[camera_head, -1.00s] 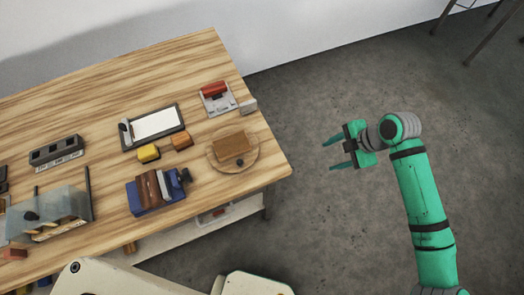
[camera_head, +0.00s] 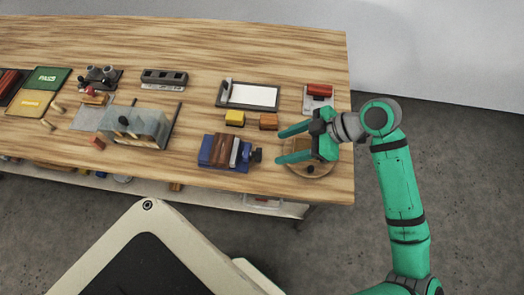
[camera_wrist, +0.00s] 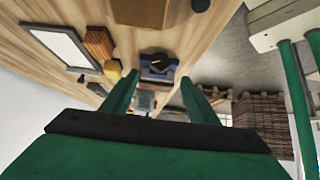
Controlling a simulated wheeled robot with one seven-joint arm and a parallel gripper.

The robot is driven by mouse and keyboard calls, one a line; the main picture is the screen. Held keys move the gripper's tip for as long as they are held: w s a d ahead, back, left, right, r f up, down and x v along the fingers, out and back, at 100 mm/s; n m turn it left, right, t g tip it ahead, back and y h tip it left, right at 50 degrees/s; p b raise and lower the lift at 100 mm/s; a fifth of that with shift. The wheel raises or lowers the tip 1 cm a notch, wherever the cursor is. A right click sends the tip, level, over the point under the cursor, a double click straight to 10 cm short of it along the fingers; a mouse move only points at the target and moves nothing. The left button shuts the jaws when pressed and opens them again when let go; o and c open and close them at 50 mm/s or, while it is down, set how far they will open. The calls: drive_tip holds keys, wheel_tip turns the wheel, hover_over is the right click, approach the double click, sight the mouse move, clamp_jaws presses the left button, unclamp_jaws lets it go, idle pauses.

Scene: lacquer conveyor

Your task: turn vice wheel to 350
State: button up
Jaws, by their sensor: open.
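The vice (camera_head: 212,158) is a blue body with brown and pale jaw blocks, near the table's front edge in the head view. Its dark wheel (camera_head: 256,156) is on its right side, facing my gripper. My gripper (camera_head: 279,146) is open and empty, its two green fingers pointing left toward the wheel, apparently with a small gap. In the wrist view the vice (camera_wrist: 158,72) and its dark wheel show ahead, between and beyond my fingertips (camera_wrist: 158,88). The wheel's angle marking cannot be read.
A round wooden board (camera_head: 312,172) lies under my gripper, partly hidden. A yellow block (camera_head: 234,118) and an orange block (camera_head: 268,121) lie behind the vice. A framed white tray (camera_head: 250,95) and a red-topped device (camera_head: 319,91) stand further back. A clear-panelled fixture (camera_head: 140,125) is to the left.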

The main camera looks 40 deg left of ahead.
sight(251, 154)
drive_tip(key=x, duration=0.9)
drive_tip(key=shift+f, duration=0.1)
drive_tip(key=c, duration=1)
